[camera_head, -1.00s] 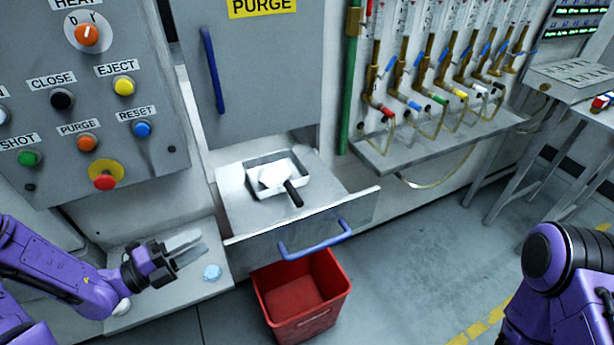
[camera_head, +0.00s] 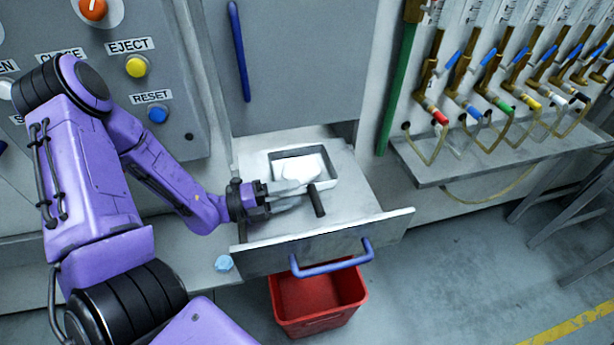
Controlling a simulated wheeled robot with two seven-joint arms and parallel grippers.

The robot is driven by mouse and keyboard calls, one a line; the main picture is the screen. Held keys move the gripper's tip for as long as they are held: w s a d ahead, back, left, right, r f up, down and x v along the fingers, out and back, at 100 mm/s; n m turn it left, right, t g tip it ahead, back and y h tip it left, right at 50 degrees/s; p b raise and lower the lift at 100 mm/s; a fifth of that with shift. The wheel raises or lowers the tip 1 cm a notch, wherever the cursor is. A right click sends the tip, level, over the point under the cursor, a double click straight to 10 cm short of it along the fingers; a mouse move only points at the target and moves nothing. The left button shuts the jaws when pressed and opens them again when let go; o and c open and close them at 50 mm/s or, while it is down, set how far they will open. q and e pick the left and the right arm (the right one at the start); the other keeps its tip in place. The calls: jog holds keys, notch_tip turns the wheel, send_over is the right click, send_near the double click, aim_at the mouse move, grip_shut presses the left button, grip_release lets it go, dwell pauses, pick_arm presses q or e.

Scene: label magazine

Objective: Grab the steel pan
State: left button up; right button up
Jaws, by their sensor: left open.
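The steel pan (camera_head: 335,183) sits in the open drawer (camera_head: 355,215). It is a shallow rectangular tray with a white lump (camera_head: 303,167) in it and a dark handle (camera_head: 317,200) pointing towards the drawer's front. My left gripper (camera_head: 308,187) reaches in from the left, just left of the handle, with its two grey fingers apart. One finger overlaps the pan's near edge in the picture; I cannot tell whether it touches. My right gripper is not in view.
A blue bar handle (camera_head: 332,268) is on the drawer front. A red bin (camera_head: 318,300) stands on the floor below it. A button panel (camera_head: 150,70) is at the left. A shelf under hoses (camera_head: 480,160) is at the right. A pale blue lump (camera_head: 223,263) lies left of the drawer.

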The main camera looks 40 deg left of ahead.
aim_at(312, 186)
pick_arm(q)
jog(key=x, duration=0.5)
jog(key=shift+s+d+r, duration=0.1)
jog(key=shift+s+d, duration=0.05)
jog(key=shift+w+d, duration=0.15)
jog(key=shift+w, duration=0.3)
jog(key=shift+s, duration=0.1)
grip_shut()
jog(key=shift+r, duration=0.1)
